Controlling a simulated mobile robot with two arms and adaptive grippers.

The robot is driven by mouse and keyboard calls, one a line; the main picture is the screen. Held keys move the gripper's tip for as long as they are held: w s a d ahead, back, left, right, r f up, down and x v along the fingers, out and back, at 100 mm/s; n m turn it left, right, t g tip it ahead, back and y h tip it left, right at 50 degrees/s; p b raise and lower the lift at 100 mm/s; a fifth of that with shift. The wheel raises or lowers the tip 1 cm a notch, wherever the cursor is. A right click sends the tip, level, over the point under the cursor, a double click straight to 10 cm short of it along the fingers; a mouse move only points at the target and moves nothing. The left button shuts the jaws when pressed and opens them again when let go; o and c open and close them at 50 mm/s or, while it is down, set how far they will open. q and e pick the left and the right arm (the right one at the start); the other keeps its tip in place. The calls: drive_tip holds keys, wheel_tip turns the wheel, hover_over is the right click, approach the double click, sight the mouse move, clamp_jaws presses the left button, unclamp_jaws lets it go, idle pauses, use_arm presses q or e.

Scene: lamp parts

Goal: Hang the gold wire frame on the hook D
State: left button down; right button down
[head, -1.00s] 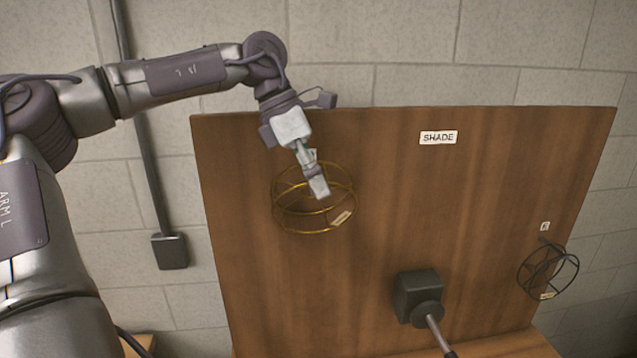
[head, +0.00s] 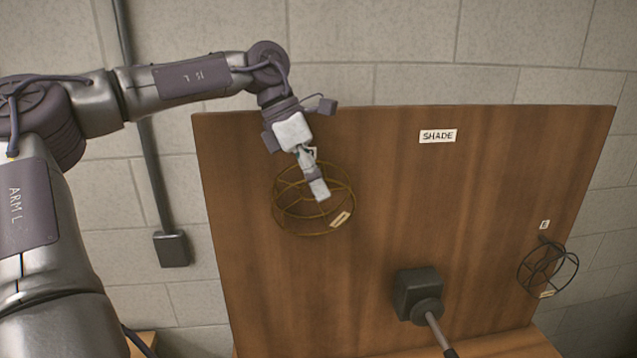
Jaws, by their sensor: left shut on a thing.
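The gold wire frame (head: 282,222) is a round cage of thin wire with a small pale tag, in front of the upper left of the wooden board. My left gripper (head: 319,188) is shut on the gold wire frame at its upper part. No hook shows at the frame; a hook behind the gripper or frame would be hidden, so I cannot tell whether the frame touches one. No label D can be read. My right gripper is not in view.
The upright wooden board (head: 470,220) bears a SHADE label (head: 437,136). A black wire frame (head: 548,270) hangs at its lower right under a small label (head: 544,225).

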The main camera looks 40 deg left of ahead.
use_arm(q)
drive_tip(key=shift+w+a+f, duration=0.1)
drive_tip(key=shift+a+f, duration=0.1)
drive_tip(key=shift+a, duration=0.15)
drive_tip(key=c, duration=1.2)
unclamp_jaws()
drive_tip(key=o, duration=0.6)
drive_tip(key=shift+w+a+f, duration=0.2)
drive_tip(key=shift+w+a, duration=0.1)
drive_tip(key=shift+w, duration=0.1)
drive_tip(key=shift+o, duration=0.3)
drive_tip(key=shift+a, duration=0.1)
drive_tip(key=shift+s, duration=0.1)
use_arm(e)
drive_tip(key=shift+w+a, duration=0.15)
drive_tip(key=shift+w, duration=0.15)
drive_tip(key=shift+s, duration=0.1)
use_arm(q)
drive_tip(key=shift+r, duration=0.2)
drive_tip(key=v, duration=1.2)
drive_tip(key=shift+s+d+r, duration=0.1)
drive_tip(key=shift+d+r, duration=0.05)
drive_tip(key=shift+d, duration=0.3)
